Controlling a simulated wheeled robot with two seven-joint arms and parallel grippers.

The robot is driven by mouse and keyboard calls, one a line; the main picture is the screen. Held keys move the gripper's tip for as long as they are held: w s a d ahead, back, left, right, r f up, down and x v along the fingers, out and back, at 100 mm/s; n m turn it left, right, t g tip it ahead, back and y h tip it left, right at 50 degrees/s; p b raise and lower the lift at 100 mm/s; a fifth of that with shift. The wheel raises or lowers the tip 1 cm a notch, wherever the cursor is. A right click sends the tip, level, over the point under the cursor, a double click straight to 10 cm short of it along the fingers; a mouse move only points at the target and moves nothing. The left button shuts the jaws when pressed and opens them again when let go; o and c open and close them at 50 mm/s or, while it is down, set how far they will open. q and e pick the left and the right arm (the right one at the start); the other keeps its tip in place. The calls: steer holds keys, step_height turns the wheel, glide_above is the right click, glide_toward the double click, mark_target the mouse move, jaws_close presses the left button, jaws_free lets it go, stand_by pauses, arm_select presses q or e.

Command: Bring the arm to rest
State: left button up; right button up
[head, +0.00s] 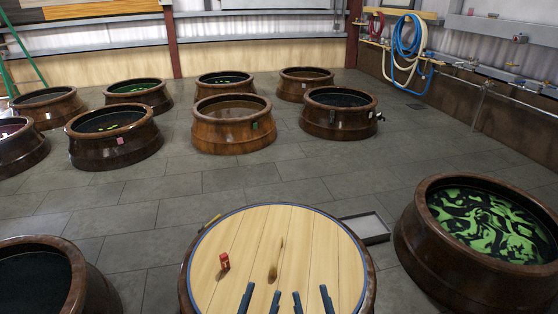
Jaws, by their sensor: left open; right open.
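My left gripper (260,299) shows at the bottom edge of the head view, its two dark fingers apart with nothing between them. My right gripper (312,300) is just right of it, also open and empty. Both are over the near part of a round pale wooden top (332,250) with a blue rim. The arms behind the fingers are out of view.
A small red object (224,262) and a brush-like tool (276,262) lie on the top, beyond the fingers. A grey tray (378,238) is on the floor at right. Large brown jars stand around, one with green-streaked liquid (486,224). The tiled floor (170,200) between is clear.

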arm_select(q)
steer(key=s+a+g+y+p, duration=0.2)
steer(key=s+a+g+p, duration=0.2)
steer(key=s+g+p, duration=0.4)
steer(key=s+a+g+y+p, duration=0.3)
steer(key=s+g+p, duration=0.6)
steer(key=g+p, duration=0.4)
steer(key=shift+a+r+p, duration=0.35)
steer(key=shift+a+p, duration=0.35)
steer(key=shift+p, duration=0.4)
arm_select(e)
steer(key=s+d+g+h, duration=0.2)
steer(key=s+d+g, duration=0.2)
steer(key=s+g, duration=0.4)
steer(key=s+d+g+h, duration=0.3)
steer(key=s+g, duration=0.6)
steer(key=g, duration=0.4)
steer(key=shift+d+r, duration=0.35)
steer(key=shift+d, duration=0.35)
